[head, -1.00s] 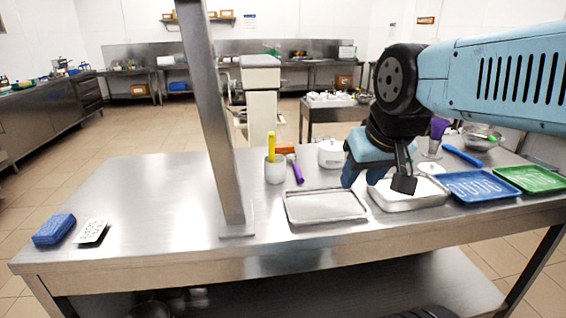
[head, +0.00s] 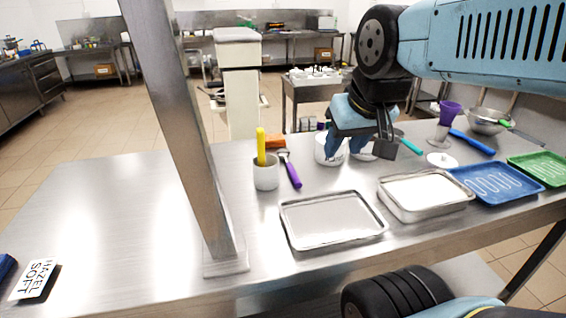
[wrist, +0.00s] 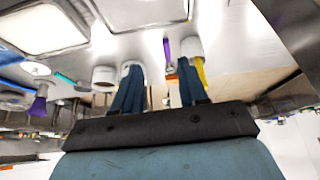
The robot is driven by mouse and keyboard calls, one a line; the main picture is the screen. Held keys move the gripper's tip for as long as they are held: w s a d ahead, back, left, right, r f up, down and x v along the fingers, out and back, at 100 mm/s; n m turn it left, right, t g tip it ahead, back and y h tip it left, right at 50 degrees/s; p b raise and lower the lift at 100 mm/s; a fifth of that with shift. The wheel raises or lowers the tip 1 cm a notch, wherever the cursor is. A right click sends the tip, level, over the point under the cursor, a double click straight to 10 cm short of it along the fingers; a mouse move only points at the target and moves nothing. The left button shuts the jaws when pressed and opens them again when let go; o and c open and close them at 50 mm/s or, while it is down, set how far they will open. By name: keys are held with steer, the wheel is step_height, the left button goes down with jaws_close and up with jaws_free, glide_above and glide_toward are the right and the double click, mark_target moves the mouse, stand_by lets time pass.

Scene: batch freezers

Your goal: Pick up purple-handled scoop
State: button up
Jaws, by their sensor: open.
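The purple-handled scoop (head: 289,170) lies on the steel table just right of a white cup (head: 265,176) that holds a yellow-handled tool (head: 261,147). Its purple handle points to the table's front. In the wrist view the scoop (wrist: 167,50) shows beyond the fingertips, in line with the space between them. My gripper (head: 352,150) is open and empty, above the table to the right of the scoop and apart from it. One finger partly hides a white pot (head: 325,150) in the head view. The gripper also shows in the wrist view (wrist: 160,70).
A steel post (head: 190,140) rises from the table left of the cup. An empty metal tray (head: 330,220) lies in front, with a white-filled pan (head: 425,190), a blue tray (head: 495,182) and a green tray (head: 540,168) to its right. A purple cup (head: 449,113) stands behind.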

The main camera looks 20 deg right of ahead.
steer(key=shift+o, duration=0.8)
steer(key=shift+w+d, duration=0.1)
steer(key=shift+o, duration=0.2)
steer(key=shift+w+r, duration=0.1)
steer(key=shift+w, duration=0.1)
steer(key=g, duration=0.6)
glide_above(292, 169)
steer(key=f, duration=1.9)
steer(key=shift+w+d+f, duration=0.1)
steer(key=shift+d, duration=0.25)
steer(key=f, duration=0.4)
steer(key=shift+s+a+f, duration=0.15)
steer(key=shift+s+a, duration=0.1)
steer(key=shift+a, duration=0.1)
steer(key=shift+f, duration=0.55)
